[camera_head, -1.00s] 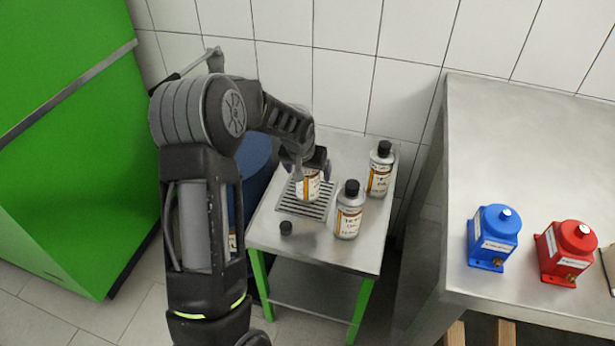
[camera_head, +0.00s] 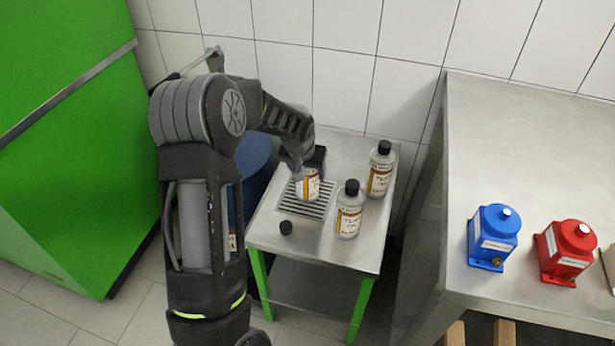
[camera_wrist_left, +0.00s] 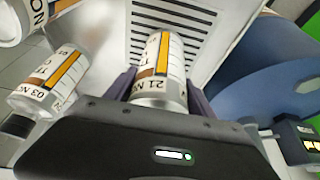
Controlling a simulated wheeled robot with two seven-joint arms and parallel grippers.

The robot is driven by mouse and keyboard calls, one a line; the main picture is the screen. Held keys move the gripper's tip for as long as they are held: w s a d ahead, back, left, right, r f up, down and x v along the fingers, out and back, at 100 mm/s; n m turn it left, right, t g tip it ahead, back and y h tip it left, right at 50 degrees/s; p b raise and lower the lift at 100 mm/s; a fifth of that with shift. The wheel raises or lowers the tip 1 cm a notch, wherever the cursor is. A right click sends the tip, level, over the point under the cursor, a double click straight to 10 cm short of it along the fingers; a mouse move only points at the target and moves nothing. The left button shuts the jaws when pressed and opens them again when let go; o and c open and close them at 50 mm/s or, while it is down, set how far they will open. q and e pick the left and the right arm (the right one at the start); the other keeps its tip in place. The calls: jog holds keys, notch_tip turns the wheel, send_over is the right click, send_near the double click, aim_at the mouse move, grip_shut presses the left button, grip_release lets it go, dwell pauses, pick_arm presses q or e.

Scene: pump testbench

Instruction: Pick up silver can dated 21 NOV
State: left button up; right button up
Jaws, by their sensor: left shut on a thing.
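The silver can dated 21 NOV (camera_wrist_left: 160,68) has an orange, white and brown label. It stands over the slotted grate on the small table, and it also shows in the head view (camera_head: 308,188). My left gripper (camera_head: 306,176) is at the can's upper part, with one finger on each side. In the left wrist view the left gripper (camera_wrist_left: 160,88) is shut on the can. The gripper hides the can's top. My right gripper is not in view.
Two capped silver cans stand beside the grate (camera_head: 303,209): a near one (camera_head: 349,212) and a far one (camera_head: 380,172). A loose black cap (camera_head: 286,228) lies at the table's front left. A blue pump (camera_head: 493,238) and red pump (camera_head: 566,252) stand on the right bench. A blue barrel (camera_head: 254,160) is behind my arm.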

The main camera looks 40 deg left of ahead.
pick_arm(q)
grip_shut()
dwell(0.3)
jog(key=shift+w+r, duration=0.1)
jog(key=shift+r, duration=0.1)
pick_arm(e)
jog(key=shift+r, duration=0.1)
